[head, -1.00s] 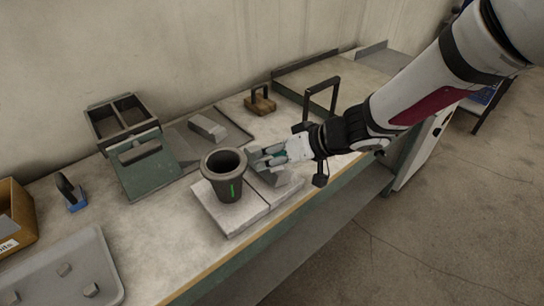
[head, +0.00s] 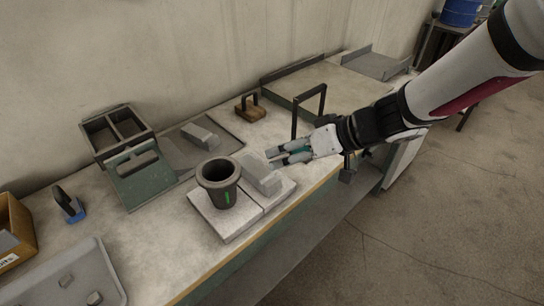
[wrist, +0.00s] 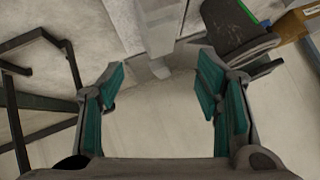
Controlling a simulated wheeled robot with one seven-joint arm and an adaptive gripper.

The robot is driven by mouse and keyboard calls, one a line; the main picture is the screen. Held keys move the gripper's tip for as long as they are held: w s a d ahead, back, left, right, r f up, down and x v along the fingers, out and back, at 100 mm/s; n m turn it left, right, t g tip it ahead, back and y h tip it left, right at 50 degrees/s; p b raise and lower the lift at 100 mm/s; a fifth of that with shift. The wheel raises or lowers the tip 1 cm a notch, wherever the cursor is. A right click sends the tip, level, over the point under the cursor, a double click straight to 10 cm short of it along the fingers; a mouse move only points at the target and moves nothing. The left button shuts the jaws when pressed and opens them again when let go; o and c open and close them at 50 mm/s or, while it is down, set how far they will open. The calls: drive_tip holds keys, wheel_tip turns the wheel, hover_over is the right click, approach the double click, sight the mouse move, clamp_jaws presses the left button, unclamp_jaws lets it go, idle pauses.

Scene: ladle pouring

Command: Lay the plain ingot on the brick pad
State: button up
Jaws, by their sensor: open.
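A plain grey ingot (head: 263,180) lies on the right part of the pale brick pad (head: 227,222), close beside the dark crucible (head: 219,184) that stands upright on the left part. No mark on the ingot shows at this size. My gripper (head: 272,157) is just to the right of and behind the ingot in the head view, with its fingers apart and nothing between them. In the wrist view, the teal finger pads of my gripper (wrist: 160,95) are spread wide. The ingot's far underside and contact edge are hidden.
A second grey ingot (head: 201,138) lies on a dark tray behind. A wooden block with a handle (head: 250,108) and a black upright frame (head: 309,107) stand near my arm. A green rack (head: 142,177) is left; a grey tray (head: 60,280) is front left.

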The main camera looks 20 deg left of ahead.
drive_tip(key=shift+p+v, duration=0.3)
drive_tip(key=shift+v, duration=1.4)
drive_tip(key=shift+w, duration=0.1)
drive_tip(key=w+d+r+m+t+h, duration=0.2)
drive_tip(key=w+d+r+t+h, duration=0.1)
drive_tip(key=w+d+r+t, duration=0.4)
drive_tip(key=w+d+r+m+t+h, duration=0.2)
drive_tip(key=d+r+m, duration=0.15)
drive_tip(key=d, duration=0.65)
drive_tip(key=s+d+r+m+t+h, duration=0.1)
drive_tip(key=s+d+r+m+h, duration=0.25)
drive_tip(key=d, duration=0.65)
drive_tip(key=s+d+m+g+h, duration=0.1)
drive_tip(key=s+d+g+h, duration=0.1)
drive_tip(key=s+d, duration=0.35)
drive_tip(key=s+d+m+g+h, duration=0.1)
drive_tip(key=s+d+g+h, duration=0.15)
drive_tip(key=s, duration=0.55)
drive_tip(key=s+a+f+g+y, duration=0.2)
drive_tip(key=s+f+y, duration=0.1)
drive_tip(key=s, duration=0.9)
drive_tip(key=shift+a+f+m, duration=0.2)
drive_tip(key=shift+f+m, duration=0.1)
